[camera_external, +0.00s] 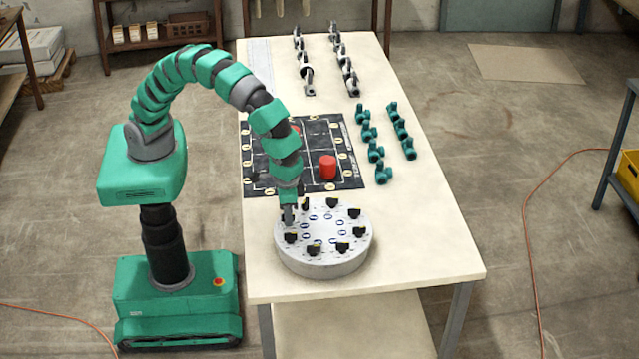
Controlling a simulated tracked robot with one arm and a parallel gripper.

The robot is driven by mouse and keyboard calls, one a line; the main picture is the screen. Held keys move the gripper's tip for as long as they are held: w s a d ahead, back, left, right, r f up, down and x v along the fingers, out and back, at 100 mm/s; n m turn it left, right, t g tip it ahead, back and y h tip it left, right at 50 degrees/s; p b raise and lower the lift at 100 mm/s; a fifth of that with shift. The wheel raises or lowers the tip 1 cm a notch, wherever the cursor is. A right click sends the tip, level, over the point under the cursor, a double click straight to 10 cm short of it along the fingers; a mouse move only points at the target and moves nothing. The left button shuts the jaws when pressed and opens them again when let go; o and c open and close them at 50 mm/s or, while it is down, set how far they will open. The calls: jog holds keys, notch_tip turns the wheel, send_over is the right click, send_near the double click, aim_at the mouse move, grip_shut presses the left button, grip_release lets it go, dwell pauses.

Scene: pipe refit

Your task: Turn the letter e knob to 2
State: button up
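A round light-grey panel (322,262) stands on the near end of the white table. Several black knobs with small yellow marks sit in a ring on its top, around an inner ring of small blue marks. The letters and numbers are too small to read, so I cannot tell which knob is e. My gripper (289,215) points down at the panel's left back side, at or just above a knob there. The arm and fingers largely hide that knob. I cannot tell whether the fingers are open or touch it.
Behind the panel lies a black mat (352,182) with a red cylinder (327,167) and another red piece partly behind my arm. Teal pipe fittings (376,153) and grey fittings (308,80) stand farther back. The table (420,245) is clear to the panel's right.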

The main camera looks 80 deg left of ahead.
grip_shut()
jog(key=shift+m, duration=0.3)
jog(key=m, duration=0.4)
jog(key=shift+m+p, duration=0.3)
jog(key=m, duration=1.8)
jog(key=shift+m, duration=0.4)
